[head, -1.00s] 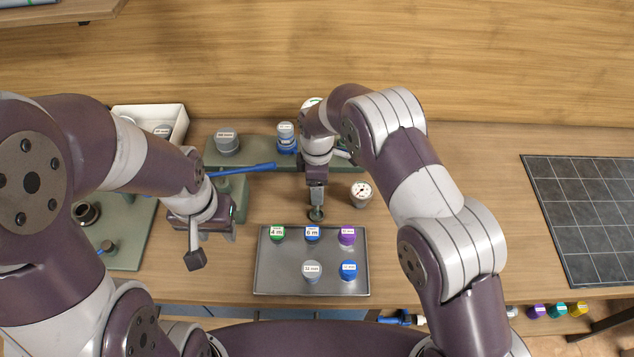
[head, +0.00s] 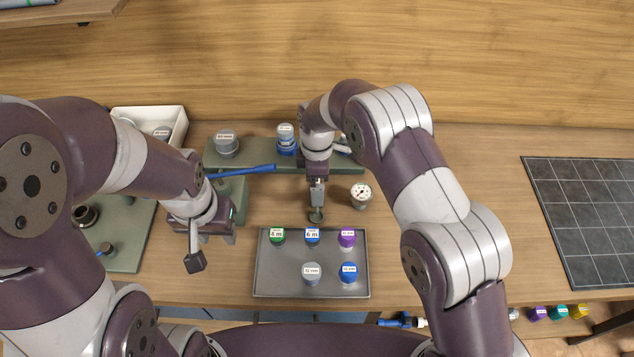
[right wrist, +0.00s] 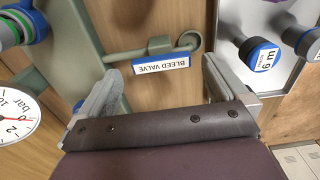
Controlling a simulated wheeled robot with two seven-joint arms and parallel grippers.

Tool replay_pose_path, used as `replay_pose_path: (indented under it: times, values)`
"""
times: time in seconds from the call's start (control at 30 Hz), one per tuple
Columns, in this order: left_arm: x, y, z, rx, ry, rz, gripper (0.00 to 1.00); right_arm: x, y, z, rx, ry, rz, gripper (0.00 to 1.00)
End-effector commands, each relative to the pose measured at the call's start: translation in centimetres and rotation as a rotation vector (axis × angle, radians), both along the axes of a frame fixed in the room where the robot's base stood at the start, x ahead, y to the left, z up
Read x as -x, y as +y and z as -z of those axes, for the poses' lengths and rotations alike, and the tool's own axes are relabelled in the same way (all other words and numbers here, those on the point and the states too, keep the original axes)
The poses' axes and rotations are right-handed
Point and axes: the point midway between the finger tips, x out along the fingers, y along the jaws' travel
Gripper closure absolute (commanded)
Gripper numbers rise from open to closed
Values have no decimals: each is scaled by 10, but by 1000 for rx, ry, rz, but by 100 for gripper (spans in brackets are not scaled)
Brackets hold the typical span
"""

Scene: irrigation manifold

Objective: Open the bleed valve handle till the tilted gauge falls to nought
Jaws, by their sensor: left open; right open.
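The bleed valve handle (right wrist: 148,49) is a grey-green bar with a round end, labelled BLEED VALVE, in the right wrist view. Its round end (head: 317,216) shows in the head view behind the tray. My right gripper (right wrist: 160,86) is open, its fingers apart on either side of the label; I cannot tell whether they touch the bar. In the head view my right gripper (head: 317,198) points down over the handle. The tilted gauge (head: 361,194) is a white dial right of it, and partly shows in the right wrist view (right wrist: 14,117); its reading is unclear. My left gripper (head: 211,238) is open and empty.
A grey tray (head: 262,282) with several labelled caps lies in front of the handle. The green manifold (head: 257,157) with a blue lever (head: 245,170) stands behind. A white bin (head: 178,122) is at back left. A dark grid mat (head: 585,215) lies right, with clear table between.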

Motion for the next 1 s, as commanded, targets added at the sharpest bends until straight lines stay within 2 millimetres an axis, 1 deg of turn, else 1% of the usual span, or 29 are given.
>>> replay_pose_path:
  times: [0.03,0.2,0.27,0.33,0.37,0.4,0.53,1.0]
  values:
    - [0,0,7,0,0,0,57,-1,0,-10,-3,-7,0,0]
    - [0,0,18,0,0,0,57,-1,0,-57,-3,-8,0,0]
    - [0,0,9,0,1,0,57,-1,0,-78,-2,-6,0,0]
    - [0,0,4,0,0,0,57,0,0,-93,-2,-5,-1,0]
    - [0,0,-7,0,1,0,57,0,0,-103,-1,-3,-1,0]
    - [0,0,-12,0,0,0,57,0,0,-108,-1,-2,-1,0]
    - [0,0,-16,0,0,0,57,0,0,-113,-1,-3,-1,0]
    - [0,0,-13,0,1,0,57,0,0,-111,-1,-3,2,0]
